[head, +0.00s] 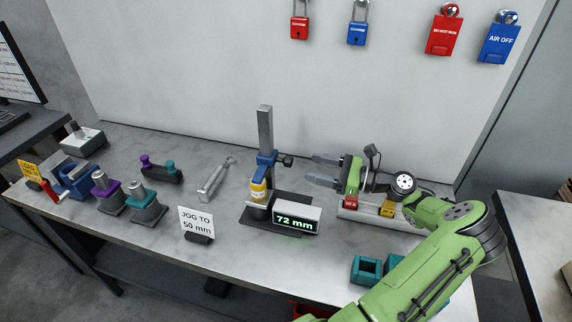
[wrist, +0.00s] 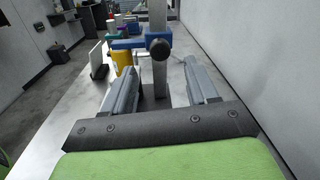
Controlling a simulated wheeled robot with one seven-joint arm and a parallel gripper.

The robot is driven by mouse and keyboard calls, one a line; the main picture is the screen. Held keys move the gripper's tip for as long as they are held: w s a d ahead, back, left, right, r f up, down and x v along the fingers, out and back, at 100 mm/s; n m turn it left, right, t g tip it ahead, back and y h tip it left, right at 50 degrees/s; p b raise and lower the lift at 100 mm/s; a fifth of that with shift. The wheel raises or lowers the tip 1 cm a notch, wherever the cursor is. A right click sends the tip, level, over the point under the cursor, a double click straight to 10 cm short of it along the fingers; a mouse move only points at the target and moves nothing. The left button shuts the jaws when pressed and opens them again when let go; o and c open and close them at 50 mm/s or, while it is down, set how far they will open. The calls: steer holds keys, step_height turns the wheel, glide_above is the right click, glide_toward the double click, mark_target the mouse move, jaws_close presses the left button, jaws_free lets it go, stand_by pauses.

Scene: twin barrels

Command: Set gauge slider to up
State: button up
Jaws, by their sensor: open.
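The gauge stands mid-bench, with a grey upright column (head: 265,130) on a dark base. Its blue slider (head: 266,160) sits around the column at about mid-height, with a dark knob (head: 288,161) on its right side. A yellow cylinder (head: 259,189) is below the slider. The display (head: 296,219) reads 72 mm. My gripper (head: 313,170) is open and empty, right of the knob and apart from it, fingers pointing left. In the wrist view, the knob (wrist: 159,49) and slider (wrist: 127,43) lie ahead, beyond and above the fingertips (wrist: 166,76).
A sign (head: 197,223) reading "JOG TO 50 mm" stands at the bench's front. A white tray (head: 350,214) lies below my gripper. Teal blocks (head: 366,270) sit near my arm. Padlocks and tags hang on the back wall. A caliper-like tool (head: 216,179) lies left of the gauge.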

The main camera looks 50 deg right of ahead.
mark_target(288, 161)
steer(key=b+x, duration=0.1)
steer(key=x, duration=0.7)
steer(key=shift+w+a+f+b, duration=0.1)
steer(key=shift+w+b, duration=0.15)
steer(key=shift+b, duration=0.1)
jaws_close()
